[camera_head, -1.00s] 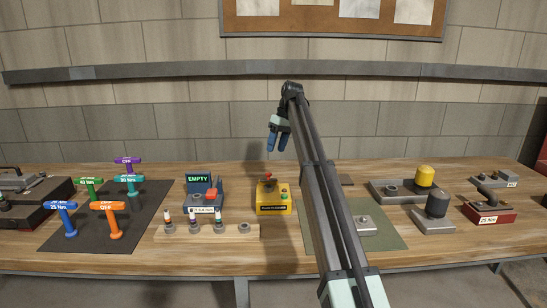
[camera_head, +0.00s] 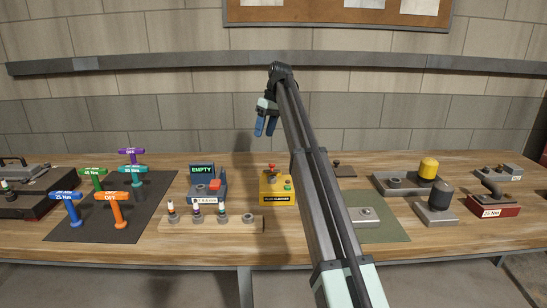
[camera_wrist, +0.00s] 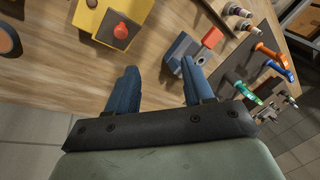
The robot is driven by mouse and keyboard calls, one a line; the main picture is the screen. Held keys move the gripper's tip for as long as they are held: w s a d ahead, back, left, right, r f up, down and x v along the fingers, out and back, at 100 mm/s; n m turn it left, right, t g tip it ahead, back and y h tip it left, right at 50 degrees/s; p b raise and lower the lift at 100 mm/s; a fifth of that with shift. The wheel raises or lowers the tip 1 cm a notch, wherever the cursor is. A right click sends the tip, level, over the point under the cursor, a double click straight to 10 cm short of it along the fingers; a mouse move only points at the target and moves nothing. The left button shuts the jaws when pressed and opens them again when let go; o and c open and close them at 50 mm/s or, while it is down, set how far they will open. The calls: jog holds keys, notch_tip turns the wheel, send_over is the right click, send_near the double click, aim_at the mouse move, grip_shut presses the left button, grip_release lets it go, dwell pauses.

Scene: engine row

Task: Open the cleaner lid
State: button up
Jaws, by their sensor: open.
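The cleaner is a small yellow box (camera_head: 279,190) with a label on its front, standing near the middle of the bench. I cannot tell which part is the lid. My gripper (camera_head: 265,126) is open and empty, above the bench and apart from the box. Its blue fingers (camera_wrist: 158,85) show in the wrist view.
A blue-grey device with an "EMPTY" screen (camera_head: 202,172) stands left of the box. A wooden rack (camera_head: 208,225) with several plugs lies in front. T-handled tools stand on a dark mat (camera_head: 85,226) at left. Two domed parts (camera_head: 428,169) stand at right.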

aim_at(272, 167)
jog(key=s+a+m+t+h, duration=0.1)
jog(key=s+t, duration=0.1)
jog(key=s, duration=0.5)
jog(key=w+d+m+t+h, duration=0.2)
jog(key=w+d+m+t, duration=0.15)
jog(key=m, duration=0.45)
jog(key=x, duration=1.4)
jog(key=shift+s+f, duration=0.15)
jog(key=shift+s, duration=0.15)
jog(key=shift+c, duration=0.5)
grip_shut()
